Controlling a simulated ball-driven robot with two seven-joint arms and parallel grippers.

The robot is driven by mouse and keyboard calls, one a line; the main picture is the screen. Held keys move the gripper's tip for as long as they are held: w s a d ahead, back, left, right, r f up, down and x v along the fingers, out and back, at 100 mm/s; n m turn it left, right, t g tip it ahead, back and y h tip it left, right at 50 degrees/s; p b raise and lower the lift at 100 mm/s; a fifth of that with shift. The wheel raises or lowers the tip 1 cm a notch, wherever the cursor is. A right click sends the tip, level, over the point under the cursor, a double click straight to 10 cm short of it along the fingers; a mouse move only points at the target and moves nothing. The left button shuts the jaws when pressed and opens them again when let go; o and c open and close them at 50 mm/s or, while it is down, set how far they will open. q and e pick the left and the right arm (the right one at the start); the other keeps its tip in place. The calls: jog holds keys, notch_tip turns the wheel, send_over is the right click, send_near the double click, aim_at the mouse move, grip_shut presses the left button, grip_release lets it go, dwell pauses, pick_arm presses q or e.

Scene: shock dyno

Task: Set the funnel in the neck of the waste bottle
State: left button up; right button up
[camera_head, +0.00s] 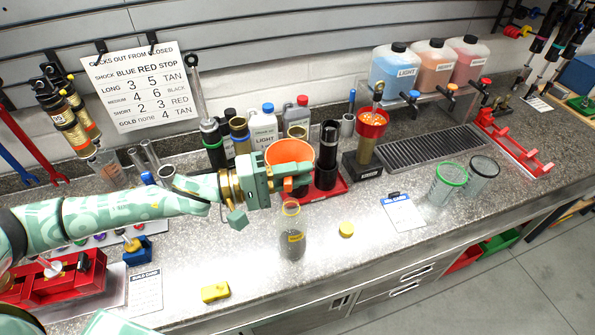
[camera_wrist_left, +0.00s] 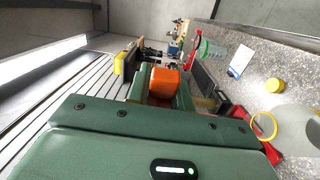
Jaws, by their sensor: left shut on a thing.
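The orange funnel (camera_head: 289,151) is held by my left gripper (camera_head: 298,178), which is shut on it. It also shows between the fingers in the left wrist view (camera_wrist_left: 165,82). The waste bottle (camera_head: 292,243) is a clear bottle with a yellow label and dark contents, standing upright on the bench. The funnel is above and behind its open neck, apart from it. The bottle also shows at the right of the left wrist view (camera_wrist_left: 297,130), with a yellow ring at its neck. The funnel's lower end is hidden by the gripper. My right gripper is not in view.
A yellow cap (camera_head: 346,229) lies right of the bottle. A red funnel (camera_head: 372,120) sits on a stand to the right. The bench is clear in front of the bottle.

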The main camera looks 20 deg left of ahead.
pick_arm(q)
jog(key=shift+f+b, duration=0.85)
jog(key=shift+f, duration=1.4)
jog(key=shift+p, duration=0.4)
jog(key=shift+f, duration=0.15)
jog(key=shift+f, duration=0.35)
jog(key=shift+p, duration=0.4)
